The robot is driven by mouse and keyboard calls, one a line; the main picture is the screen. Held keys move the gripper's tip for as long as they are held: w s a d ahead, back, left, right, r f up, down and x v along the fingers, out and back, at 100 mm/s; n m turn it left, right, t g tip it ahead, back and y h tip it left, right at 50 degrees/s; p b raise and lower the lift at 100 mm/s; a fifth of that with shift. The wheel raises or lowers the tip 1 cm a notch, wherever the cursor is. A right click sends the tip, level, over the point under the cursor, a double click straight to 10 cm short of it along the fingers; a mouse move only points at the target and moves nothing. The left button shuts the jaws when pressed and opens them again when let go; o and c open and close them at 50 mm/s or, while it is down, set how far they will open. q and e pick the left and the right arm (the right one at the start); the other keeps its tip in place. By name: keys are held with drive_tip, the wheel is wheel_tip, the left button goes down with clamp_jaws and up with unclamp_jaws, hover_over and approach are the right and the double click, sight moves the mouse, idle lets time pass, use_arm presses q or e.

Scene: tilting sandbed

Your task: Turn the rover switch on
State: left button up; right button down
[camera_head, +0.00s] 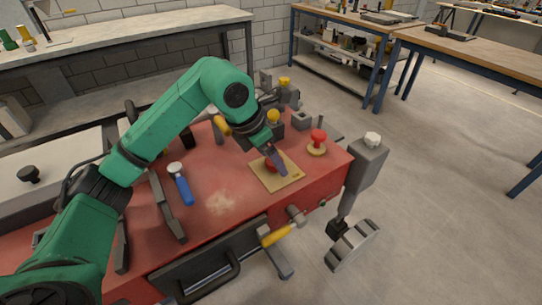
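A tan square plate (282,181) lies on the red top (225,180) of the bench-like body, near its right end. A small red part, apparently the switch (270,165), sits on the plate and is partly hidden by my gripper. My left gripper (282,170) reaches down from the upper left, its fingertips low over the plate and right beside the red part. I cannot tell whether it touches the red part, or whether its fingers are open or shut. My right gripper is not in view.
A red mushroom button (318,136) on a yellow base stands right of the plate. Yellow-topped knobs (273,117) stand behind it. A blue-handled tool (180,184) lies to the left. A yellow-handled valve (279,235) sticks out at the front.

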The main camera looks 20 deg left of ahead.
use_arm(q)
clamp_jaws()
drive_tip(key=shift+a+m, duration=0.1)
drive_tip(key=shift+m, duration=0.2)
drive_tip(key=shift+w, duration=0.1)
drive_tip(key=m+g, duration=0.1)
drive_tip(key=m, duration=0.1)
drive_tip(key=shift+r+m+h, duration=0.1)
drive_tip(key=shift+m+h, duration=0.2)
drive_tip(key=shift+h, duration=0.1)
drive_tip(key=m, duration=0.1)
drive_tip(key=m+g+p, duration=0.1)
drive_tip(key=m, duration=0.1)
drive_tip(key=m+g, duration=0.1)
drive_tip(key=m, duration=0.1)
drive_tip(key=shift+w+a+h, duration=0.1)
drive_tip(key=shift+w+h, duration=0.15)
drive_tip(key=shift+h, duration=0.15)
drive_tip(key=m+g, duration=0.1)
drive_tip(key=m, duration=0.1)
drive_tip(key=m+p, duration=0.1)
drive_tip(key=m, duration=0.2)
drive_tip(key=shift+w+r+g, duration=0.1)
drive_tip(key=shift+w+g, duration=0.1)
drive_tip(key=shift+g, duration=0.2)
drive_tip(key=m, duration=0.2)
drive_tip(key=m+g+y+p, duration=0.1)
drive_tip(key=m, duration=0.1)
drive_tip(key=shift+w+m+g, duration=0.1)
drive_tip(key=shift+m+g, duration=0.2)
